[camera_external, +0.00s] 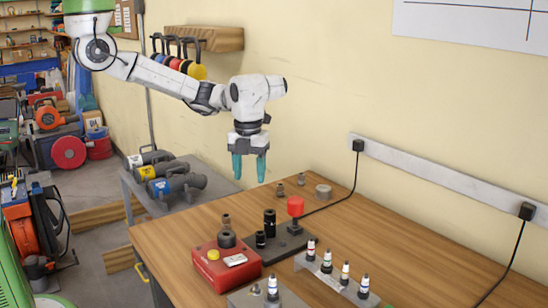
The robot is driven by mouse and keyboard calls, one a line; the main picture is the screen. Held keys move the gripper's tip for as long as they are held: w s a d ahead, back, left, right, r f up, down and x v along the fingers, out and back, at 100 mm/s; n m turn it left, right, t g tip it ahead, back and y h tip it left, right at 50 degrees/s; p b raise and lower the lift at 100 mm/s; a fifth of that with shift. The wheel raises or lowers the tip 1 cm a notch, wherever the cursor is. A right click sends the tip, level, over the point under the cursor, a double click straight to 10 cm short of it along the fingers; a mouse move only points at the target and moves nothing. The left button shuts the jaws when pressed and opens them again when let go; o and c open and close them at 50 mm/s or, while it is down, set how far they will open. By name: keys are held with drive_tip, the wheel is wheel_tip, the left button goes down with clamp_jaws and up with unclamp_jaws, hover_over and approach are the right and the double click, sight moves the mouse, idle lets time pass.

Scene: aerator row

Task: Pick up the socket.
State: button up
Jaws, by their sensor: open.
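My gripper (249,174) hangs fingers down above the far left part of the wooden table (170,244). Its two teal fingers are apart and nothing shows between them. I cannot tell for sure which piece is the socket. Black cylindrical pieces, one tall (270,223) and one short (260,239), stand upright on a dark plate (292,243), in front of and below my gripper. A dark stepped piece (226,238) stands on a red box (216,269) to their left. My gripper is apart from all of them.
A red-topped post (295,208) stands on the dark plate. Small grey metal pieces (323,191) stand behind it. Metal strips in front hold several black-and-white pieces (326,261). Black cables (345,198) run from the wall rail. The table's right side has clear room.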

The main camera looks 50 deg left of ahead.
drive_tip(key=s+n, duration=0.6)
drive_tip(key=s, duration=0.2)
drive_tip(key=p, duration=0.2)
hover_over(226, 217)
drive_tip(key=s+d, duration=0.1)
drive_tip(key=shift+n, duration=0.4)
wheel_tip(226, 217, down, 6)
drive_tip(key=shift+s+d+r, duration=0.1)
drive_tip(key=shift+d+r, duration=0.05)
drive_tip(key=f, duration=0.2)
drive_tip(key=w+f, duration=0.1)
drive_tip(key=f, duration=0.1)
drive_tip(key=shift+a+p, duration=0.3)
drive_tip(key=shift+a, duration=0.05)
drive_tip(key=shift+f, duration=0.6)
drive_tip(key=shift+c, duration=0.4)
clamp_jaws()
